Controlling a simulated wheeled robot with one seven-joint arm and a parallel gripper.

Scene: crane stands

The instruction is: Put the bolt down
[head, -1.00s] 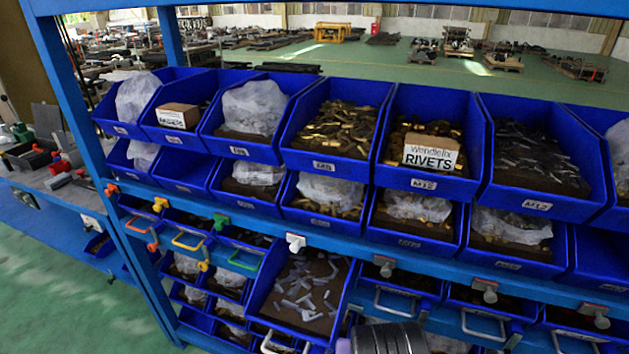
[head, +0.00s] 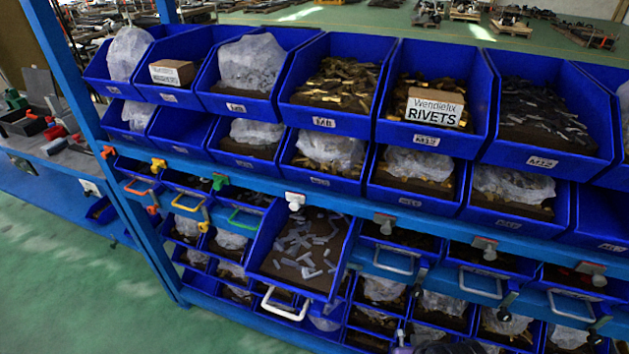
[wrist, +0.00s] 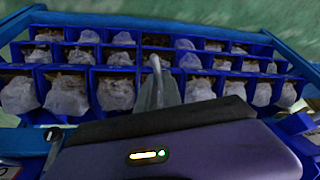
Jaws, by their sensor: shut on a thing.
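My gripper (wrist: 157,82) shows in the wrist view with its grey fingers together, pointing at the racks of bins. A small pale piece (wrist: 155,63) shows at the fingertips. It appears to be the bolt, but it is too small to make out its shape. In the head view the gripper itself does not show; only a dark bit of my arm is at the bottom edge. A pulled-out blue drawer (head: 287,284) there holds several loose grey bolts (head: 300,240) on a brown bottom.
Blue bins with bagged and loose fasteners fill the rack; one upper bin holds a Wendlefix Rivets box (head: 434,107). A blue upright post (head: 88,130) stands at the left. Coloured handles and white knobs jut from the rack front. Green floor (head: 60,290) lies clear at lower left.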

